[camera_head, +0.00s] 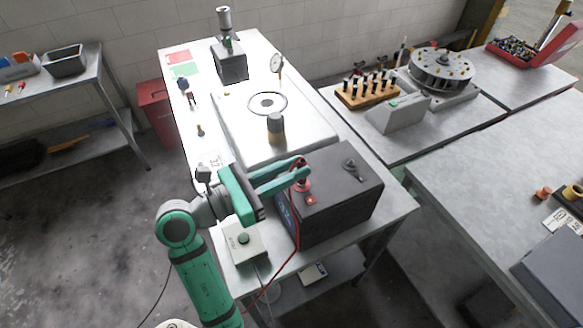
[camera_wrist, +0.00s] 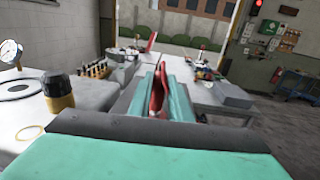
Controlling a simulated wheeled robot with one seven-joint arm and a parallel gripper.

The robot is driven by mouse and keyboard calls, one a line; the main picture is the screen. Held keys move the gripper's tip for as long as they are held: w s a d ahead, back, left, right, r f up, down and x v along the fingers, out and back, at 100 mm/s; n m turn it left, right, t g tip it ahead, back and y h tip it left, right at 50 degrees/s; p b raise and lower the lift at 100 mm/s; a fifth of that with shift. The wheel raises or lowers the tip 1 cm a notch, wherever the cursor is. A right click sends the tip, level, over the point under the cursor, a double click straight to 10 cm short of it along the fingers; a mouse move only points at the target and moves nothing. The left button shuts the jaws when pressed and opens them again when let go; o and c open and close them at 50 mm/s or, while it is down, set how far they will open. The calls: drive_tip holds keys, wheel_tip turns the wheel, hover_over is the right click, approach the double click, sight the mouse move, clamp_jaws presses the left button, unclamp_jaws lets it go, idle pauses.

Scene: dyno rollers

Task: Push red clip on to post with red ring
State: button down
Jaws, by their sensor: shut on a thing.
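My gripper (camera_head: 301,168) is shut on the red clip (camera_wrist: 158,92), which stands between the teal fingers in the wrist view. In the head view the clip (camera_head: 302,184) is over the near-left part of the top of a black battery box (camera_head: 335,200). A red ring on the box shows just below the clip, at the fingertips. The post there is mostly hidden by clip and fingers, so I cannot tell whether the clip touches it. A red cable (camera_head: 297,235) hangs from the clip down the box's front-left side. A second post with a dark clamp (camera_head: 351,164) stands farther right on the box.
A grey box with a green button (camera_head: 245,241) stands left of the battery. Benches with a wooden tool rack (camera_head: 368,93) lie to the right.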

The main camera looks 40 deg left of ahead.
drive_tip(key=shift+f, duration=0.35)
drive_tip(key=c, duration=1.6)
unclamp_jaws()
drive_tip(key=shift+o, duration=0.2)
drive_tip(key=v, duration=1)
drive_tip(key=shift+s+a, duration=0.15)
drive_tip(key=shift+s, duration=0.2)
drive_tip(key=shift+s, duration=0.1)
